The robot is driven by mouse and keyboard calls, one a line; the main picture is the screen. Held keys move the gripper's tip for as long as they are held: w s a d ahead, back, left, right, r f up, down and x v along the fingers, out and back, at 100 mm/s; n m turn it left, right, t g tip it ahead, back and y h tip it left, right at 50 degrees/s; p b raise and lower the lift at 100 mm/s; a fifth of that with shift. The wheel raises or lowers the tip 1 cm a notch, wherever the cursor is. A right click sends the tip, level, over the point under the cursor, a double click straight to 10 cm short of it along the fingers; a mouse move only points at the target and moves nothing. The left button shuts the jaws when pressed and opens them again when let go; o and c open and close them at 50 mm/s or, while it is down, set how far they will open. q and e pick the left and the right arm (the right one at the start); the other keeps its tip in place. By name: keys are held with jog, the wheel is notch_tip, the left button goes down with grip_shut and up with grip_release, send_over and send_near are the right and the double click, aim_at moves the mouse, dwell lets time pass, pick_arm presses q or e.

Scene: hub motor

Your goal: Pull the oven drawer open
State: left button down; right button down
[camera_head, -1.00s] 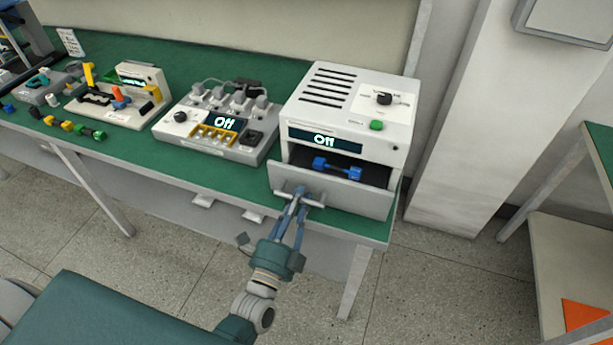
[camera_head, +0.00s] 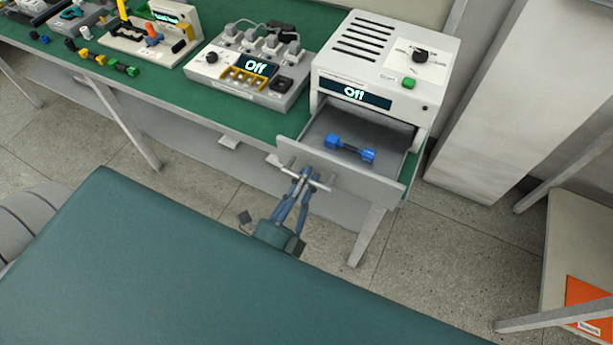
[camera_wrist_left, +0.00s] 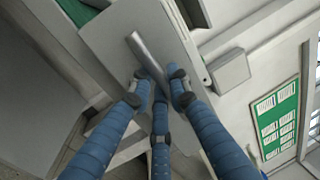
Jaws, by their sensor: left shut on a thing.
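The white oven (camera_head: 380,65) stands on the green bench, its display reading "Off". Its drawer (camera_head: 380,183) is pulled well out toward me, and its inside shows. A blue dumbbell-shaped part (camera_head: 350,148) lies in the drawer. My left gripper (camera_head: 304,180) is shut on the bar handle (camera_head: 318,182) at the left part of the drawer front. In the left wrist view, the blue fingers (camera_wrist_left: 158,85) close around the metal handle (camera_wrist_left: 147,57) against the drawer's front panel (camera_wrist_left: 115,35). My right gripper is not in view.
A grey charging unit (camera_head: 250,75) with another "Off" display stands left of the oven. Further left are a white fixture (camera_head: 150,40) and small coloured parts. A bench leg (camera_head: 367,235) stands below the drawer. A shelf with an orange item (camera_head: 588,300) is at right.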

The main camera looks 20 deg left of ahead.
pick_arm(q)
jog(key=c, duration=1.7)
grip_release()
jog(key=shift+s+f, duration=0.1)
jog(key=shift+s, duration=0.25)
jog(key=s, duration=0.3)
jog(key=s+f, duration=0.1)
jog(key=s, duration=0.3)
jog(key=s+f, duration=0.1)
jog(key=s, duration=0.3)
jog(key=shift+a, duration=0.2)
